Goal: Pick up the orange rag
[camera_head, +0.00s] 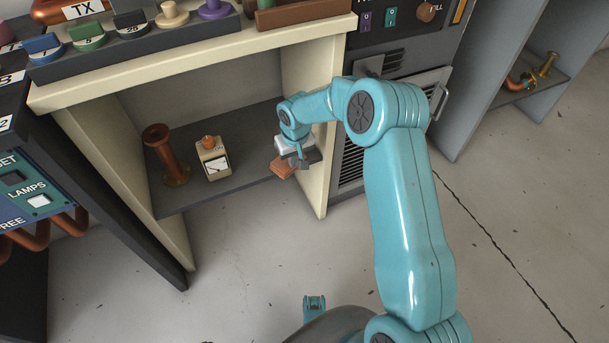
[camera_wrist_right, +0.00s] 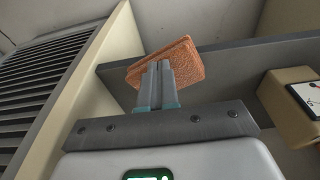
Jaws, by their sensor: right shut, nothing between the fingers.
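The orange rag (camera_head: 284,169) is a small folded block at the front edge of the grey shelf, near the cream right side panel. It also shows in the right wrist view (camera_wrist_right: 188,58), tilted, just beyond my fingertips. My right gripper (camera_head: 297,160) is right beside the rag in the head view. In the wrist view its two fingers (camera_wrist_right: 159,68) are closed together and overlap the rag's face, with nothing between them. I cannot tell whether the fingertips touch the rag.
The shelf (camera_head: 235,190) also holds a copper spool-like part (camera_head: 168,160) and a small cream meter (camera_head: 213,158). The cream side panel (camera_head: 310,150) and a louvred cabinet (camera_head: 365,165) stand close to my right arm. The front floor is mostly clear.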

